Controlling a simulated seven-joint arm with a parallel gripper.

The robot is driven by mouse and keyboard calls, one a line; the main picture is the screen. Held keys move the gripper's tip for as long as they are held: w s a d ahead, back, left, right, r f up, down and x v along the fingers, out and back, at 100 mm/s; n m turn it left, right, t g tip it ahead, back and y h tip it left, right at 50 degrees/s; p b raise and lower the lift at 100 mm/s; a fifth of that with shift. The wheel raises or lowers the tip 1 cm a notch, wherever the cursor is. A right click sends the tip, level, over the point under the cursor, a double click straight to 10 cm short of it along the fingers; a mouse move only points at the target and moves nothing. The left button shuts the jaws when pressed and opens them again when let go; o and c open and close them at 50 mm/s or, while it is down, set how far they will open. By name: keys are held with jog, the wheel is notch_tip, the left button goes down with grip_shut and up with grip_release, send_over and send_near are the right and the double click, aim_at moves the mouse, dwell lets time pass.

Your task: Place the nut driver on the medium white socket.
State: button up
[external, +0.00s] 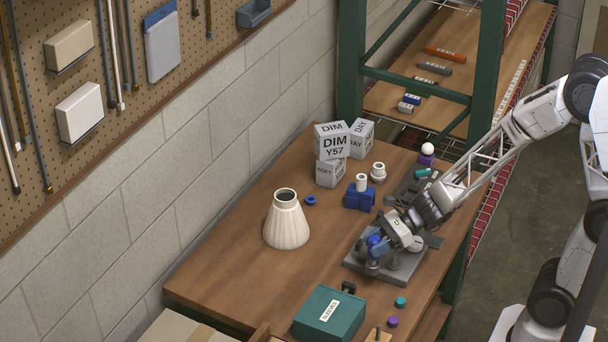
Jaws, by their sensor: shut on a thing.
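My gripper (374,256) is low over a grey metal plate (410,270) on the right side of the workbench. It is shut on a small blue and grey part, which seems to be the nut driver (377,242); my fingers hide much of it. A white cylindrical piece (361,182) stands upright in a blue block (359,200), behind my gripper. A pale ringed socket-like piece (378,172) stands just beyond it. I cannot tell which one is the medium white socket.
A cream conical lampshade (287,222) stands left of my gripper, with a blue ring (310,200) nearby. Stacked label boxes (331,142) are at the back. A white bulb (427,149) stands on a purple base. A green box (329,315) is in front. The bench's left front is clear.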

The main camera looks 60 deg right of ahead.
notch_tip(320, 180, up, 10)
jog(key=shift+r, duration=0.15)
jog(key=w+d+m+t+h, duration=0.2)
jog(key=d+m, duration=0.1)
jog(key=d, duration=1.6)
jog(key=w+d+m+t+h, duration=0.1)
jog(key=d+m+t+h, duration=0.15)
jog(key=d, duration=1.65)
jog(key=shift+g, duration=0.25)
notch_tip(320, 180, down, 5)
jog(key=shift+f, duration=0.1)
jog(key=shift+w, duration=0.1)
jog(key=w+d, duration=0.3)
jog(key=w, duration=0.4)
jog(key=w+d+f, duration=0.1)
jog(key=w+d, duration=0.2)
jog(key=w, duration=0.4)
jog(key=shift+w+d+f, duration=0.25)
jog(key=shift+d, duration=0.15)
